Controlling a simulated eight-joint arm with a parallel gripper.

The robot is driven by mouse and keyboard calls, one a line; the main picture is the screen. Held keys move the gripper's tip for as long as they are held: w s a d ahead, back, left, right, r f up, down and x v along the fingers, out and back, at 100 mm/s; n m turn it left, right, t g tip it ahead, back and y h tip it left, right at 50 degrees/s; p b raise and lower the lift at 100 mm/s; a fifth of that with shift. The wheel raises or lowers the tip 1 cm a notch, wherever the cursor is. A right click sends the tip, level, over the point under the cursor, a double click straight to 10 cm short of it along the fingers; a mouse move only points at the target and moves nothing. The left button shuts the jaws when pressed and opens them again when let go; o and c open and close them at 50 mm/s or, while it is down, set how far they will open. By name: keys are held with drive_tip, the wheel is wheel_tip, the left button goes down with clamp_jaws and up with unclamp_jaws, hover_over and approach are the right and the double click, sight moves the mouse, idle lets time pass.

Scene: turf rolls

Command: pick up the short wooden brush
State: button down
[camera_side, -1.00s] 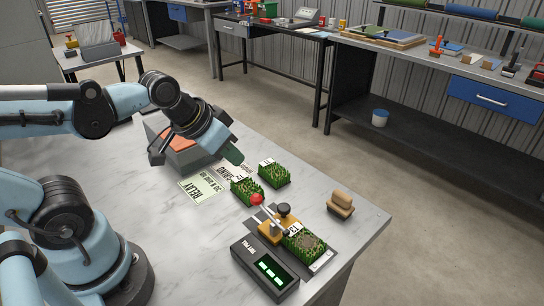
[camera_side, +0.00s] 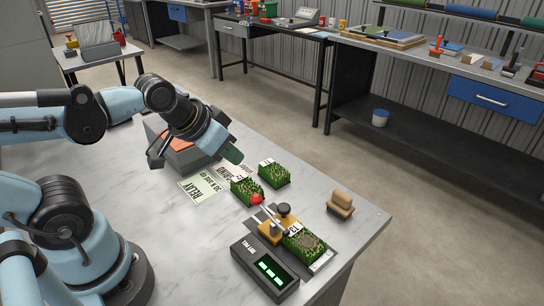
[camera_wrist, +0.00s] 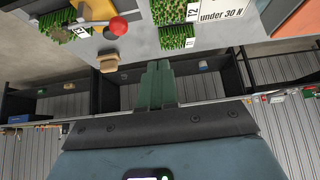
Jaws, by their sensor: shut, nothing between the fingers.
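The short wooden brush (camera_side: 341,204) lies on the marble-topped table near its right edge, a tan block with a rounded handle piece on top. In the wrist view the brush (camera_wrist: 108,63) shows at upper left, well apart from the fingers. My gripper (camera_side: 233,155) is above the table, left of and behind the brush in the side view, near the turf pieces. Its green fingers (camera_wrist: 157,80) are together in the wrist view, with nothing held.
Turf pieces (camera_side: 274,175) (camera_side: 246,190) stand between my gripper and the brush. Another turf piece (camera_side: 304,243) sits at a yellow clamp (camera_side: 271,232) with a red knob (camera_side: 256,198). A dark meter (camera_side: 265,270) stands in front. A grey box (camera_side: 190,158) is beside my arm.

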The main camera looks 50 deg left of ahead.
drive_tip(key=c, duration=1.8)
unclamp_jaws()
drive_tip(key=o, duration=1.7)
